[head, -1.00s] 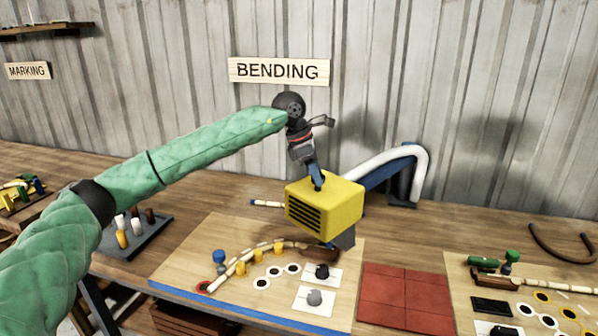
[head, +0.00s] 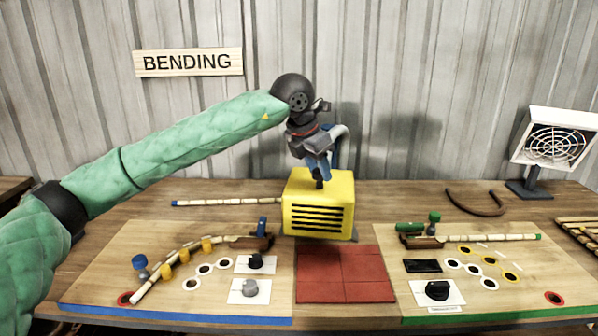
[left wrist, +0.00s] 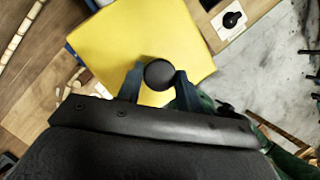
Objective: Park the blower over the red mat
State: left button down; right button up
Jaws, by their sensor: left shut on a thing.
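The yellow blower (head: 318,203), a box with dark slots on its front, hangs at the back edge of the red mat (head: 345,275). The mat lies flat on the bench between two wooden boards. My left gripper (head: 318,172) is shut on the dark knob on top of the blower. In the left wrist view the two fingers close on the round black knob (left wrist: 159,74), with the yellow top (left wrist: 150,35) beneath. The blower's underside is hidden, so I cannot tell its height above the bench. My right gripper is not in view.
The left board (head: 110,255) carries a curved rattan pole (head: 185,258) with yellow pegs. The right board (head: 540,260) holds another pole, rings and a black knob. A white hose (head: 341,136) rises behind the blower. A fan-like panel (head: 556,140) stands at back right.

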pick_arm(q)
jog(key=n+b, duration=0.1)
jog(key=b, duration=0.1)
send_over(348, 189)
jog(key=a, duration=0.2)
jog(key=shift+d, duration=0.15)
jog(key=shift+s+d+t, duration=0.1)
jog(key=shift+d+t, duration=0.2)
jog(key=shift+d, duration=0.55)
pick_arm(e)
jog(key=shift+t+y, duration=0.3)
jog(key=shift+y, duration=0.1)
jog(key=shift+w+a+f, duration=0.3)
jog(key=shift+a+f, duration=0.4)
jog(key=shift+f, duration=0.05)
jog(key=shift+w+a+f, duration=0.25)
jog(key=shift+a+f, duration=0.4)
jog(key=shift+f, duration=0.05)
pick_arm(q)
jog(key=shift+r, duration=0.1)
jog(key=c, duration=0.9)
grip_release()
jog(key=shift+c, duration=0.2)
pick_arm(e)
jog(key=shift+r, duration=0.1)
